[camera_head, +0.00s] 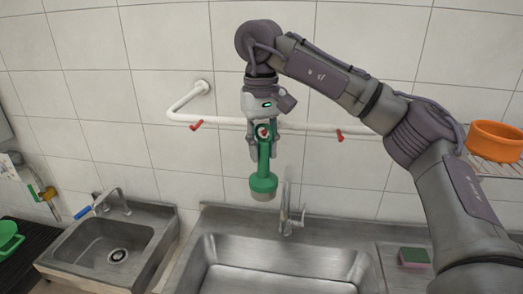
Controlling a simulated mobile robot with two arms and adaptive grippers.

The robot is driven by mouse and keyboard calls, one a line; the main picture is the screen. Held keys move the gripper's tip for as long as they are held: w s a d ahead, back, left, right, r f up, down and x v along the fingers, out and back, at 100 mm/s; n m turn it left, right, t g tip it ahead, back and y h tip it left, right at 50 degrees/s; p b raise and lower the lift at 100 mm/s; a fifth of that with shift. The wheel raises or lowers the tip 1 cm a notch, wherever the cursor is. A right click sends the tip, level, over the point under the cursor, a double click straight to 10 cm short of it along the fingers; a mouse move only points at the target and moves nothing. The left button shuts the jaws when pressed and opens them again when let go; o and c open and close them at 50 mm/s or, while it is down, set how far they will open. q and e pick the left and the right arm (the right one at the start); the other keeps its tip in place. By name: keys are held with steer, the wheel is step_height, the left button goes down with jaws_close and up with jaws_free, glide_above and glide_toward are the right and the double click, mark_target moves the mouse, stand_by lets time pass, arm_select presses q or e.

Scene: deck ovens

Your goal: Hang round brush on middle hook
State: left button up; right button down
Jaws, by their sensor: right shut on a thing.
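My right gripper (265,134) points down in front of the white rail and is shut on the handle of the green round brush (263,184). The brush hangs head down above the back of the large sink. The middle red hook (264,131) shows between the fingers, at the top of the brush handle. I cannot tell whether the brush's hole is around this hook or just in front of or behind it. Two more red hooks, a left one (197,125) and a right one (340,135), are bare on the rail. My left gripper is out of view.
The white rail (222,121) runs along the tiled wall. A tap (287,215) stands just right of the brush head, over the large sink (285,250). A smaller sink (112,240) is at left, a sponge (413,257) and an orange bowl (494,140) at right.

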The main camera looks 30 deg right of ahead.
steer(key=shift+w+d+f, duration=0.1)
steer(key=shift+w+d, duration=0.2)
steer(key=shift+w, duration=0.1)
steer(key=shift+w+d+f, duration=0.35)
steer(key=shift+w+f, duration=0.1)
steer(key=shift+f, duration=0.05)
steer(key=c, duration=0.8)
jaws_free()
